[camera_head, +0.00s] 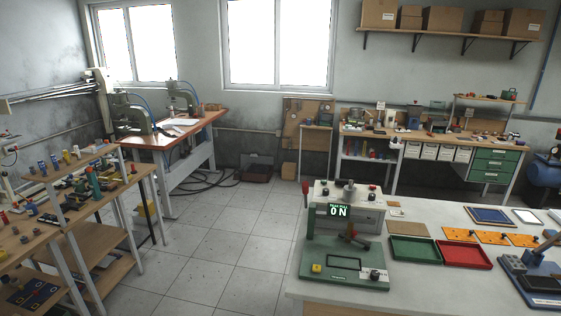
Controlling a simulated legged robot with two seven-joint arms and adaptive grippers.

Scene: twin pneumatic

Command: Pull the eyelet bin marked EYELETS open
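No label reading EYELETS can be made out, so I cannot tell which container is the eyelet bin. Several small white bins (429,152) hang in a row under the top of the back bench, and they look shut. Green drawers (494,165) sit to their right, also shut. Two pneumatic presses stand on the orange-brown table at the back left, a nearer one (131,116) and a farther one (181,97). Neither of my grippers shows in the view.
A white table (420,279) at front right carries a green machine (344,262) reading ON, a green tray (415,249) and a red tray (463,253). Cluttered wooden shelving (92,240) stands at left. The tiled floor (220,245) between is clear; dark hoses (208,179) lie farther back.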

